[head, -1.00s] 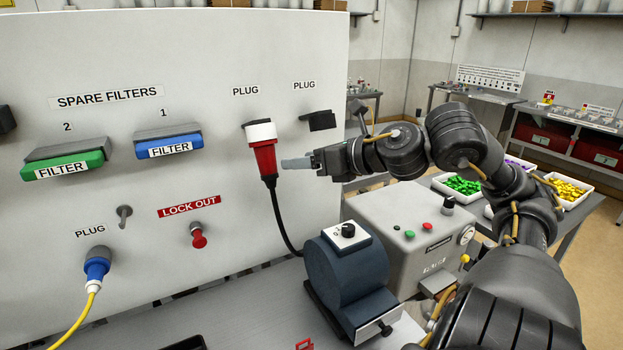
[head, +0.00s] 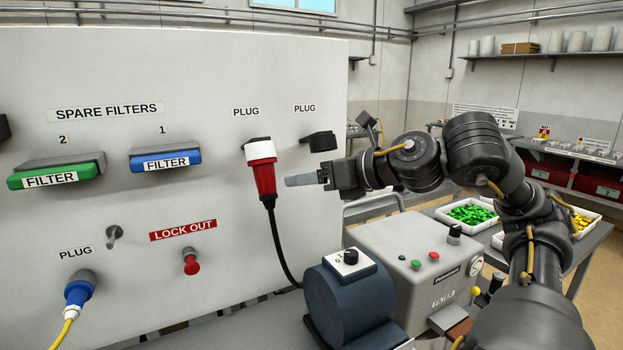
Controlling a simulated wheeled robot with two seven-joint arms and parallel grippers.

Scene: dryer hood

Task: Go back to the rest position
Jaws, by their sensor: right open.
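My right gripper (head: 303,180) is open and empty. Its grey fingers point left toward the red plug (head: 264,172), which sits in a white socket on the panel with a black cable hanging down. A small gap shows between the fingertips and the plug in the picture. The right arm (head: 470,150) comes in from the lower right, raised above the bench. My left gripper is not in view.
The white panel (head: 200,270) fills the left side, with a green filter (head: 52,180), a blue filter (head: 165,161) and a blue plug (head: 79,289). A dark blue motor (head: 348,295) and a grey control box (head: 415,275) stand below the arm.

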